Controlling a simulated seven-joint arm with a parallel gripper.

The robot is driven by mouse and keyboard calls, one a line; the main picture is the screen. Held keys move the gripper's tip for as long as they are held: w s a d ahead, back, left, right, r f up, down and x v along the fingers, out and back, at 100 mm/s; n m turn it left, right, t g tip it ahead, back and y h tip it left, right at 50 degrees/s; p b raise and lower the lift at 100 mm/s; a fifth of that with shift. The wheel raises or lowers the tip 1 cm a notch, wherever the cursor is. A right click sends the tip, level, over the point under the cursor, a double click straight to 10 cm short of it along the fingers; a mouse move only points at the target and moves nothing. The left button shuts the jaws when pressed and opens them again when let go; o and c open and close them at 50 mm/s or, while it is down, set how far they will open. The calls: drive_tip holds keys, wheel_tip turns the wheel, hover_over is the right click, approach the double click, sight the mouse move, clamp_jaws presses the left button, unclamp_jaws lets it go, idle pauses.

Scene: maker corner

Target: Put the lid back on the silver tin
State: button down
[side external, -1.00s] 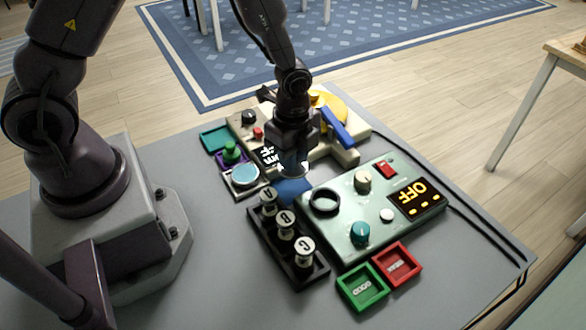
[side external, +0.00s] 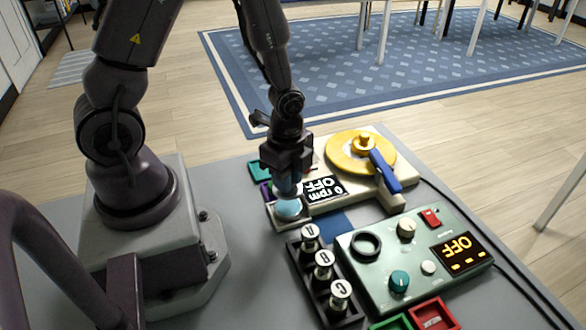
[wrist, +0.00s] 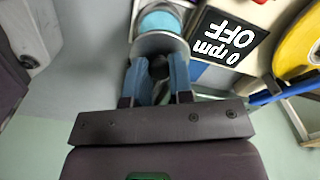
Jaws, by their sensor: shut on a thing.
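My gripper (side external: 289,189) is shut on the lid. In the wrist view its blue fingers (wrist: 157,66) close on the dark knob of the silver, round lid (wrist: 160,42). The silver tin (wrist: 137,22) is just beyond the lid in the wrist view, with a light blue round top showing inside. In the side view the tin, with its light blue top (side external: 289,208), is right under my fingertips, in a square holder. The lid is hard to make out there. I cannot tell whether lid and tin touch; in the wrist view they look offset.
A machine with a yellow disc (side external: 347,152), a blue arm (side external: 386,172) and a "0 rpm OFF" display stands behind. A black rack (side external: 301,270) with several labelled posts and a green control box (side external: 379,258) are at front right. Table left of the rack is clear.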

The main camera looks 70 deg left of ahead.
sight(288, 206)
drive_tip(key=shift+f, duration=2.2)
drive_tip(key=shift+f, duration=0.15)
idle(0.3)
drive_tip(key=shift+c, duration=2.2)
unclamp_jaws()
drive_tip(key=shift+r, duration=3.5)
drive_tip(key=shift+c, duration=0.4)
clamp_jaws()
